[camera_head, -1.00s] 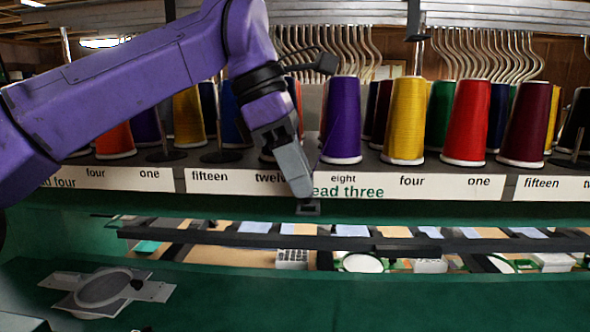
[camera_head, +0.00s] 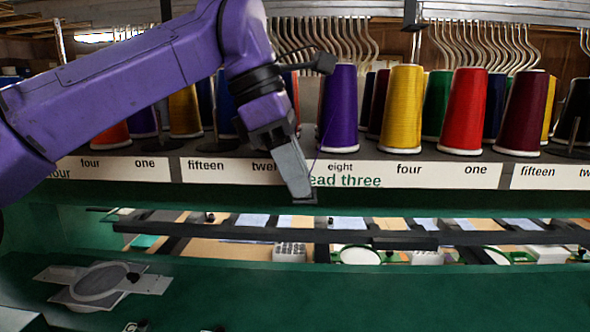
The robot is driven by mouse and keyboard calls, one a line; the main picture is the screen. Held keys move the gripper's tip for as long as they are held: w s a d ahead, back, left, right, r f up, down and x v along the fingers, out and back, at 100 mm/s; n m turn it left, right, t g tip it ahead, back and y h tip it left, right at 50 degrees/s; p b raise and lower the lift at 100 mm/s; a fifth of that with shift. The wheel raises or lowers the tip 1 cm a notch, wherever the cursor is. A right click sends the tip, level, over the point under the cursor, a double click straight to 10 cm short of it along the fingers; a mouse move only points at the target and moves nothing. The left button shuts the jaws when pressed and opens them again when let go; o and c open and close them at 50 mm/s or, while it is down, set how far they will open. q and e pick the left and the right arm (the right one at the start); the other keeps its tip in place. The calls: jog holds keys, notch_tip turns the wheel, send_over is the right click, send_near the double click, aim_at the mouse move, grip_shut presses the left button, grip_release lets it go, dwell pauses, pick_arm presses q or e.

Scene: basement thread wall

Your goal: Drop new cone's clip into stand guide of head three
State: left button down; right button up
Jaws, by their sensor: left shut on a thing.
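The purple cone (camera_head: 338,108) stands upright on the rack above the label "eight" of the head three strip (camera_head: 400,174). A thin purple thread runs from it down toward my left gripper (camera_head: 303,198). The gripper points down in front of the strip, left of "eight", with its tips just below the strip's lower edge. It is shut on a small dark thing, likely the clip, mostly hidden by the fingers. I cannot pick out the stand guide. My right gripper is out of view.
A yellow cone (camera_head: 402,105) and a red cone (camera_head: 465,112) stand to the right. Metal hooks hang behind. Below lies a dark rail (camera_head: 240,232) over a slot with pale parts. A grey hoop frame (camera_head: 98,283) lies on the green surface at lower left.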

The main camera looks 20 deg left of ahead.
pick_arm(q)
jog(key=c, duration=1)
grip_release()
jog(key=shift+o, duration=1)
jog(key=shift+s, duration=0.1)
jog(key=shift+s+r, duration=0.1)
jog(key=shift+s, duration=0.05)
